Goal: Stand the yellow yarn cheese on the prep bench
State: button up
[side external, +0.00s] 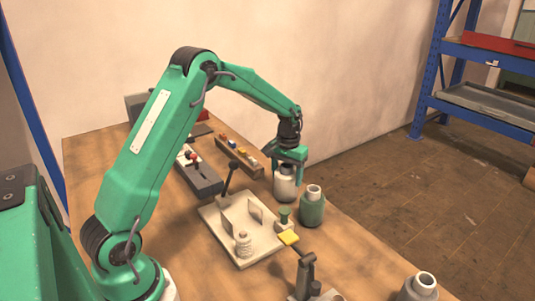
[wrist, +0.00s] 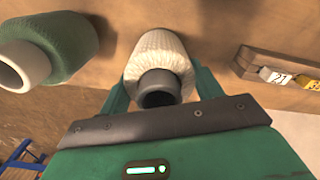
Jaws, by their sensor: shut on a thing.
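My gripper (side external: 287,160) is shut on a cream-white yarn cheese with a dark grey core (side external: 286,187), near the bench's right edge. The wrist view shows this cheese (wrist: 162,52) between the two green fingers of my gripper (wrist: 160,88). It looks upright; I cannot tell whether its base touches the bench. A green yarn cheese with a pale core (side external: 312,211) stands just in front of it, and it also shows in the wrist view (wrist: 72,43). No clearly yellow cheese shows. The wooden prep bench (side external: 85,160) carries everything.
A dark stand (side external: 305,275) is in front.

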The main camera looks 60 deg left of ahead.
jog(key=shift+f, duration=0.15)
jog(key=o, duration=1.2)
jog(key=shift+c, duration=0.2)
notch_tip(320, 180, up, 12)
jog(key=shift+r, duration=0.2)
jog(key=shift+r, duration=0.1)
